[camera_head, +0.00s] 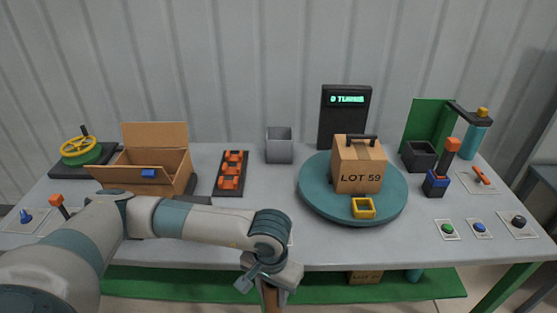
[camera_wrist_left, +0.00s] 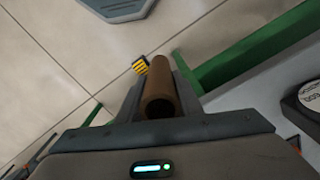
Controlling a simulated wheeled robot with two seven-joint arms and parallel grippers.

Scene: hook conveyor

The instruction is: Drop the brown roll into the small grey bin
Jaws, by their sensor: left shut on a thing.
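The brown roll (camera_wrist_left: 160,88) is a tube held lengthwise between the fingers of my left gripper (camera_wrist_left: 160,82) in the left wrist view. In the head view, my left gripper (camera_head: 268,286) is at the table's front edge, and a small part of the brown roll (camera_head: 270,297) shows below it at the bottom of the picture. The gripper is shut on the roll. The small grey bin (camera_head: 279,150) stands upright near the back of the table, behind my left gripper. Its inside is mostly hidden. My right gripper is not in view.
A teal turntable (camera_head: 312,201) bears a LOT 59 carton (camera_head: 358,170) and a yellow square piece (camera_head: 363,208). A dark bin (camera_head: 420,156) stands at right. An open carton (camera_head: 154,172) and a rack with orange parts (camera_head: 231,174) are at left. A black display (camera_head: 344,110) stands behind.

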